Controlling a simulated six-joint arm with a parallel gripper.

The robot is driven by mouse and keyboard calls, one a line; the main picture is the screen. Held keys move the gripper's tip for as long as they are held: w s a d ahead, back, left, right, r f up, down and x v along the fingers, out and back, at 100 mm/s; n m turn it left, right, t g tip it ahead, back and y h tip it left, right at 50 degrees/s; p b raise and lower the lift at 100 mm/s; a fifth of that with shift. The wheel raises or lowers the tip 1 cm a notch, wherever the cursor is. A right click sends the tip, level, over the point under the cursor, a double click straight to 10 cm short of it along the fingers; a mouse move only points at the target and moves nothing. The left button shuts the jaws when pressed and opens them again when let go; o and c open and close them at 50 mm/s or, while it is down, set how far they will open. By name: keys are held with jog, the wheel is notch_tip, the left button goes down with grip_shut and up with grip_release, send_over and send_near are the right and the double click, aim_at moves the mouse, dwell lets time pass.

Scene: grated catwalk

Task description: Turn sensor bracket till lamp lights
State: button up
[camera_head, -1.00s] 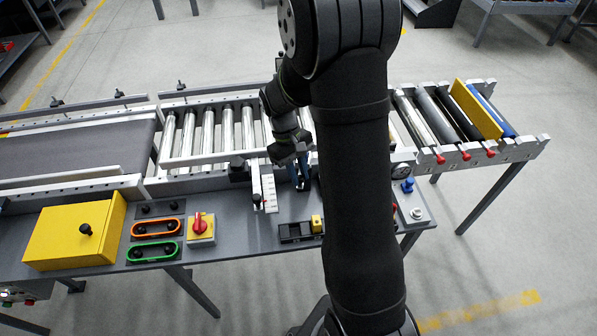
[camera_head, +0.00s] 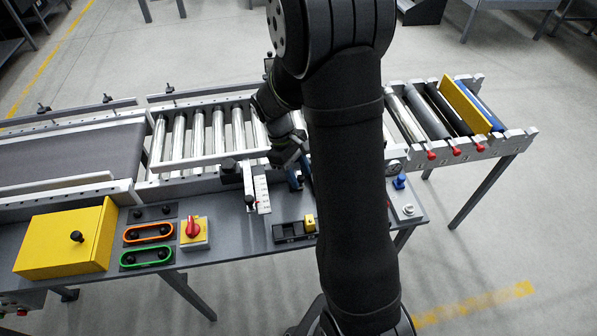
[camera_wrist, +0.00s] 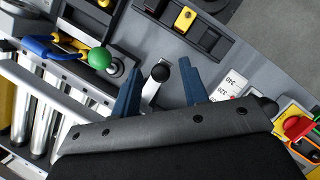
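My gripper (camera_wrist: 161,96) is open, its two blue fingers apart. I take this lever for part of the sensor bracket, but cannot be sure. A green ball-shaped part (camera_wrist: 100,58) stands left of the fingers; I cannot tell whether it is the lamp or whether it is lit. In the head view my gripper (camera_head: 296,176) is low over the bench's back edge, and my arm hides the bracket area.
A white scale (camera_head: 263,192) with a black-knobbed slider is close left of my gripper. A yellow-black slider block (camera_head: 297,229) lies in front. The red rotary knob (camera_head: 193,228), yellow box (camera_head: 68,238) and roller conveyor (camera_head: 200,135) are further left. A gauge (camera_head: 392,167) is right.

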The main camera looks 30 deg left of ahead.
jog(key=v, duration=1.7)
jog(key=shift+a+r, duration=0.15)
jog(key=shift+r, duration=0.05)
jog(key=x, duration=1.7)
jog(key=shift+d+f, duration=0.2)
jog(key=shift+f, duration=0.05)
jog(key=shift+a, duration=0.1)
